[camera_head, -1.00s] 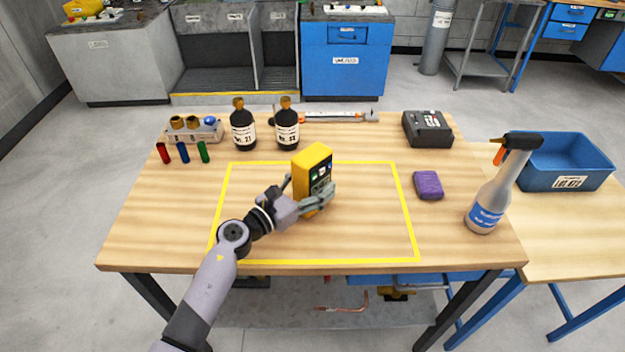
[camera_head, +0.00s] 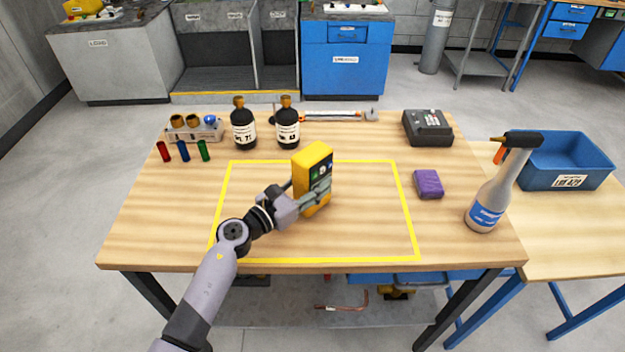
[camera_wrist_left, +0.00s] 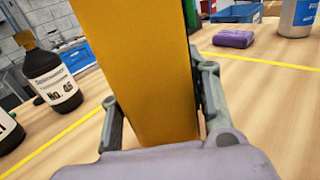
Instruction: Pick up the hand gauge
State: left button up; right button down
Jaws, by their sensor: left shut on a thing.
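The hand gauge (camera_head: 312,169) is a yellow upright box with a dark face that turns to the right. It stands inside the yellow taped rectangle on the wooden table. My left gripper (camera_head: 309,201) is shut on its lower part, with a finger on either side. In the left wrist view the gauge's plain yellow side (camera_wrist_left: 140,65) fills the middle, between the fingers of my left gripper (camera_wrist_left: 158,118). I cannot tell whether its base touches the table. My right gripper is not in view.
Two dark bottles (camera_head: 288,128) stand behind the gauge. A purple block (camera_head: 428,184) and a spray bottle (camera_head: 487,205) are to the right. A grey device (camera_head: 427,128) is at the back right. A blue bin (camera_head: 567,165) is on the side table. The taped area around the gauge is clear.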

aim_at(312, 151)
pick_arm(q)
grip_shut()
jog(key=shift+r, duration=0.2)
notch_tip(312, 151, up, 12)
jog(key=p, duration=0.5)
jog(key=shift+p, duration=0.3)
notch_tip(312, 151, up, 8)
jog(key=p, duration=0.1)
jog(key=shift+p, duration=0.3)
jog(key=shift+f, duration=0.1)
